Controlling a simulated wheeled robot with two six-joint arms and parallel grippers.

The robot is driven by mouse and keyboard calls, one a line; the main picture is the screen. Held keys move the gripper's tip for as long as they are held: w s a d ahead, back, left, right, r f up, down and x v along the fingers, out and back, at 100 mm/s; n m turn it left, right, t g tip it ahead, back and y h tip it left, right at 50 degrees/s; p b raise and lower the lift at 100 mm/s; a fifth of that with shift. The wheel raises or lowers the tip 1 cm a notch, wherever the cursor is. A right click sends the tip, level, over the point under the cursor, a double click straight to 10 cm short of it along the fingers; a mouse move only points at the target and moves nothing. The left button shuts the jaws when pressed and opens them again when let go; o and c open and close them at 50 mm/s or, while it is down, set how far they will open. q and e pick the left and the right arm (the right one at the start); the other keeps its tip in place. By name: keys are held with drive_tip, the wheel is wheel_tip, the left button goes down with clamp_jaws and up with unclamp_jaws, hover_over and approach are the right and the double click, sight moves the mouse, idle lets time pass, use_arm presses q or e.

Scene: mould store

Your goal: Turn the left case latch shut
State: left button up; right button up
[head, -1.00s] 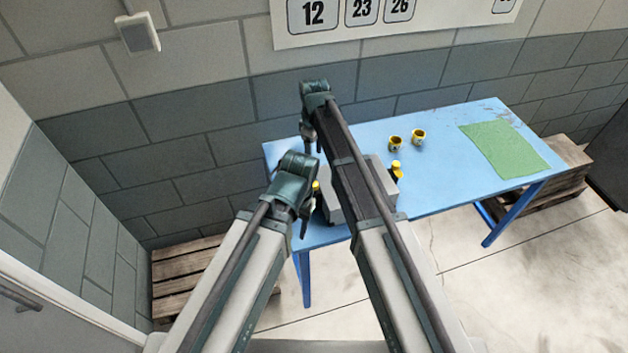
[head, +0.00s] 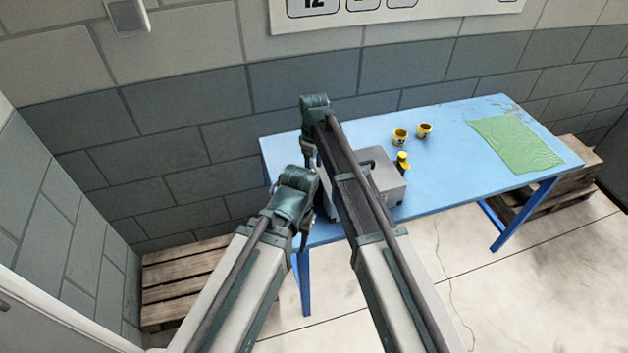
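The grey case (head: 384,178) stands on the left part of the blue table, with a dark handle on top. My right arm crosses in front of it and hides much of its middle. The left latch is not visible; my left wrist and arm cover that side. My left gripper (head: 304,240) points down at the case's left front, by the table's near edge; contact cannot be seen. My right gripper (head: 309,152) hangs behind the case's left end, above the table. Neither gripper's fingers show clearly.
A green mat (head: 515,143) lies at the table's right. Wooden pallets (head: 180,283) lie on the floor left and right of the blue table (head: 455,178).

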wheel_tip(320, 180, down, 2)
drive_tip(key=shift+f+b, duration=0.25)
drive_tip(key=shift+b, duration=0.45)
drive_tip(key=shift+r, duration=0.1)
clamp_jaws()
